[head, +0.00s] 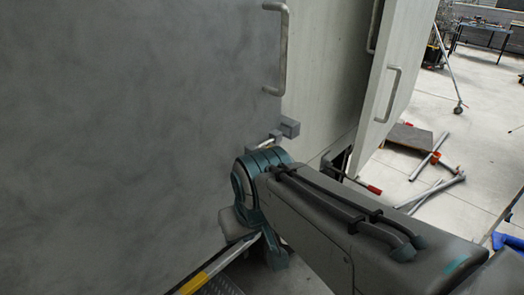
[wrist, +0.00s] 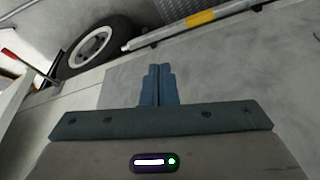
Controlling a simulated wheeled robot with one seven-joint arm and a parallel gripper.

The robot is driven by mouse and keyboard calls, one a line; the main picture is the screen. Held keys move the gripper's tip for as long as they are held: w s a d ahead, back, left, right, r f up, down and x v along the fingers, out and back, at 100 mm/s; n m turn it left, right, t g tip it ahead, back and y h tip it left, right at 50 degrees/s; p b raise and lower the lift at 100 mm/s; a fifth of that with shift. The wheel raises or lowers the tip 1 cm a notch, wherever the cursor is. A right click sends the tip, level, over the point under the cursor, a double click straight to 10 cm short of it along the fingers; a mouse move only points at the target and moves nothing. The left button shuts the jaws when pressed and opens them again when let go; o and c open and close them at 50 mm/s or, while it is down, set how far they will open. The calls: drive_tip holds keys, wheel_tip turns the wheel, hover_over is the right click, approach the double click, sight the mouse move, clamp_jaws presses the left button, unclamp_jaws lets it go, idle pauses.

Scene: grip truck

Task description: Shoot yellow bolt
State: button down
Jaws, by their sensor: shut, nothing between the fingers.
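The yellow bolt is a slim metal rod with a yellow band (head: 195,283), low in the head view at the bottom edge. In the wrist view the rod's yellow band (wrist: 201,17) is at the top, and the rod slants up to the right. My gripper (wrist: 158,68) is shut and empty, with its blue fingers side by side. The fingertips lie below the rod in the picture, apart from it, in front of a grey surface. In the head view my arm hides the fingers.
A large grey panel (head: 130,120) with a handle (head: 283,50) fills the left. A pale door (head: 397,80) stands ajar at right. Metal pipes (head: 430,155) lie on the floor beyond. A wheel (wrist: 95,45) shows in the wrist view, with a dark ridged plate (wrist: 180,8) near the rod.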

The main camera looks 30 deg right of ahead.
drive_tip(key=w+d+r+n+t+h+b, duration=0.1)
drive_tip(key=w+d+r+b, duration=0.2)
drive_tip(key=w+r+b, duration=0.2)
drive_tip(key=w+d+r+n+h+b, duration=0.1)
drive_tip(key=w+d+r+h+b, duration=0.1)
drive_tip(key=w+r+b, duration=0.3)
drive_tip(key=w+d+r, duration=0.1)
drive_tip(key=w, duration=0.2)
drive_tip(key=shift+w+d+n+t+h, duration=0.3)
drive_tip(key=shift+d+n+t, duration=0.05)
drive_tip(key=shift+n+t, duration=0.05)
drive_tip(key=shift+r, duration=0.1)
drive_tip(key=w+d+f+p, duration=0.1)
drive_tip(key=w+d+f, duration=0.5)
drive_tip(key=f, duration=0.3)
drive_tip(key=shift+d, duration=0.3)
drive_tip(key=shift+w, duration=0.2)
